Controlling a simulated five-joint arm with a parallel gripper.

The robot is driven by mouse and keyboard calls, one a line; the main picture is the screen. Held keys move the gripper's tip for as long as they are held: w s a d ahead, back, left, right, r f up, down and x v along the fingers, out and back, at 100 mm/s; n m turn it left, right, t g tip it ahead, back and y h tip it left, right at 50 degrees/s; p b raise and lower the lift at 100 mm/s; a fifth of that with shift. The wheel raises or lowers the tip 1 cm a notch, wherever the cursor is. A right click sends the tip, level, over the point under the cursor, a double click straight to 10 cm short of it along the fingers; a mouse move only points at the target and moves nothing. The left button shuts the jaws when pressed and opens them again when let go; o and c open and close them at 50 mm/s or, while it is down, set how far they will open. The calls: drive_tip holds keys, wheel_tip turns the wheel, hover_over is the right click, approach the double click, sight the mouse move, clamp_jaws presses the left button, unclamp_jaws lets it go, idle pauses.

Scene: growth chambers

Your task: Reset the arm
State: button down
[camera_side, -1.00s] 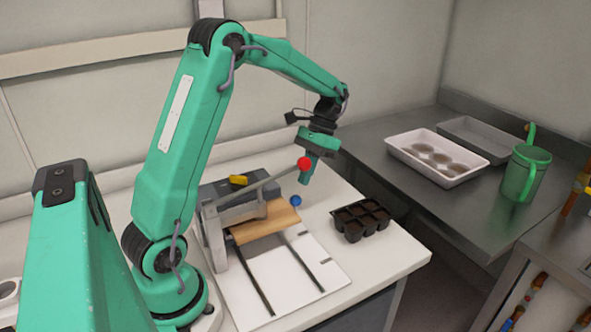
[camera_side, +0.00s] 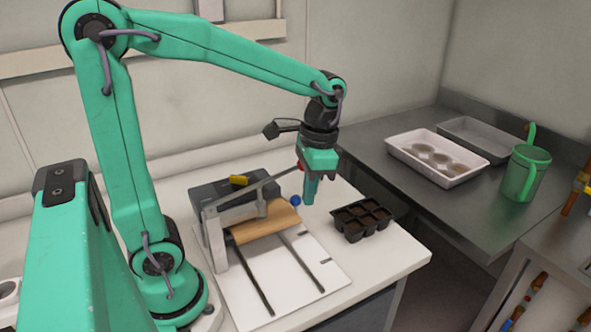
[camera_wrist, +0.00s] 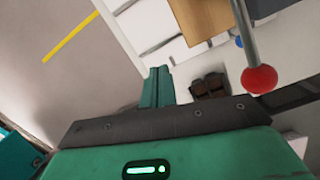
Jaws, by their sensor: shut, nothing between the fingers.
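My gripper (camera_side: 309,191) points down above the white bench, its fingers shut with nothing between them. In the side view it is behind and left of the black seedling tray, apart from it, and close to the lever of the press-like device. In the wrist view the shut fingers (camera_wrist: 158,87) show at the middle.
A device with a lever and wooden block (camera_side: 262,225) stands on the white bench (camera_side: 375,262); its red knob (camera_wrist: 259,79) is near my gripper. A black cell tray (camera_side: 362,220) is right.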

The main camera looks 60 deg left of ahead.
drive_tip(key=s+r+n+t, duration=0.3)
drive_tip(key=s+r+t, duration=0.1)
drive_tip(key=s+t, duration=0.3)
drive_tip(key=shift+a+r, duration=0.2)
drive_tip(key=shift+a, duration=0.1)
drive_tip(key=shift+s+r, duration=0.1)
drive_tip(key=shift+r, duration=0.05)
idle(0.4)
drive_tip(key=w+a+r+n+g, duration=0.2)
drive_tip(key=w+a+r+g, duration=0.3)
drive_tip(key=w+a+r, duration=0.3)
drive_tip(key=w+a+f+n+g+h, duration=0.25)
drive_tip(key=w+a+g, duration=0.25)
drive_tip(key=w+a, duration=0.55)
wheel_tip(320, 180, down, 16)
drive_tip(key=s+a, duration=0.1)
drive_tip(key=shift+s+a+f+m, duration=0.15)
drive_tip(key=shift+s+f+m, duration=0.1)
drive_tip(key=shift+m, duration=0.1)
idle(1.0)
